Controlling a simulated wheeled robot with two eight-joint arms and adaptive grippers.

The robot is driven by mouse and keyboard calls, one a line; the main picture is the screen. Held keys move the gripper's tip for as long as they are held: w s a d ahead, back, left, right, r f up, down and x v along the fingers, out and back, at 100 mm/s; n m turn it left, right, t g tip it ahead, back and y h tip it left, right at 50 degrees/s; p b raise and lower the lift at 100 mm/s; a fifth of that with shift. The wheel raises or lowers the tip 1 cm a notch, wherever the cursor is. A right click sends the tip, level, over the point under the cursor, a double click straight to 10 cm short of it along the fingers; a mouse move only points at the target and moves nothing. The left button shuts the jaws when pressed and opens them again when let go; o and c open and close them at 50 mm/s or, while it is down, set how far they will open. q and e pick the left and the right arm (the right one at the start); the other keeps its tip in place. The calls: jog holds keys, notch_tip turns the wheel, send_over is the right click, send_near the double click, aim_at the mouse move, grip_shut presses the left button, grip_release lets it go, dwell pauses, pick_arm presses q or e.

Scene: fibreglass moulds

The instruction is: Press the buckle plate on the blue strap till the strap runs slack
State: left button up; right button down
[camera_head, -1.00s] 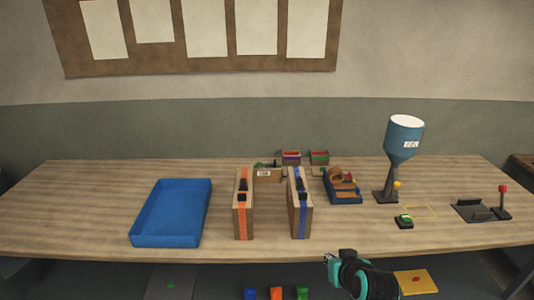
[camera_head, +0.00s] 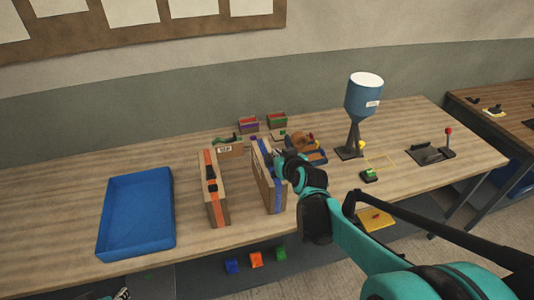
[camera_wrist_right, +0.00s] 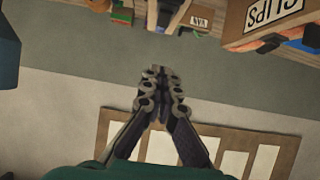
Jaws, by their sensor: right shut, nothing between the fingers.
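The blue strap (camera_head: 278,196) runs over a narrow upright wooden mould (camera_head: 263,182) near the middle of the table. My right gripper (camera_head: 280,157) is at the top of this mould, by its right side, and hides part of the strap's top. The buckle plate cannot be made out, nor whether the gripper touches it. In the right wrist view the fingers (camera_wrist_right: 160,78) are shut together and empty. A labelled wooden block (camera_wrist_right: 262,22) shows close by at the upper right there. A small part of my left gripper (camera_head: 122,293) shows at the bottom edge.
A mould with an orange strap (camera_head: 211,182) stands just left. A blue tray (camera_head: 137,215) lies further left. A blue funnel stand (camera_head: 363,97), a green button (camera_head: 369,175) and a red-knobbed lever (camera_head: 448,132) are on the right. Small bins (camera_head: 277,120) stand behind.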

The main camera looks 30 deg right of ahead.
jog(key=b, duration=0.3)
send_over(268, 160)
jog(key=s, duration=0.2)
notch_tip(268, 160, down, 4)
jog(key=shift+a+f, duration=0.1)
jog(key=shift+a, duration=0.05)
jog(key=f, duration=0.1)
jog(key=w+f, duration=0.1)
jog(key=f+b, duration=0.1)
jog(key=shift+w+d, duration=0.25)
jog(key=shift+w, duration=0.1)
jog(key=shift+w+f, duration=0.15)
jog(key=shift+f, duration=0.3)
